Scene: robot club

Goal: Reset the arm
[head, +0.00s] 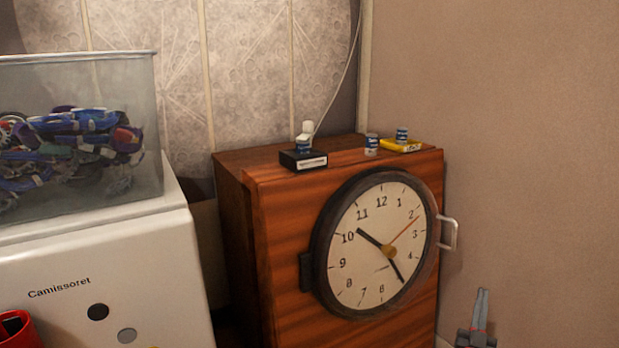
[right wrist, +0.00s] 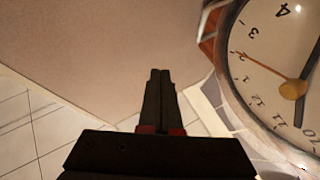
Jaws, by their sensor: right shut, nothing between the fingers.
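My right gripper (head: 481,305) shows at the bottom right of the head view, in front of the beige wall and to the right of the wooden cabinet. Its fingers are together and hold nothing. In the right wrist view the shut fingers (right wrist: 158,90) point toward the wall and floor, apart from any object. My left gripper is not in the head view.
A wooden cabinet (head: 285,250) has a clock face (head: 350,250) and a metal handle (head: 452,232). Small containers (head: 371,145) stand on top. A white unit (head: 140,260) with a glass tank (head: 150,180) stands left. Tiled floor (right wrist: 30,130) is clear.

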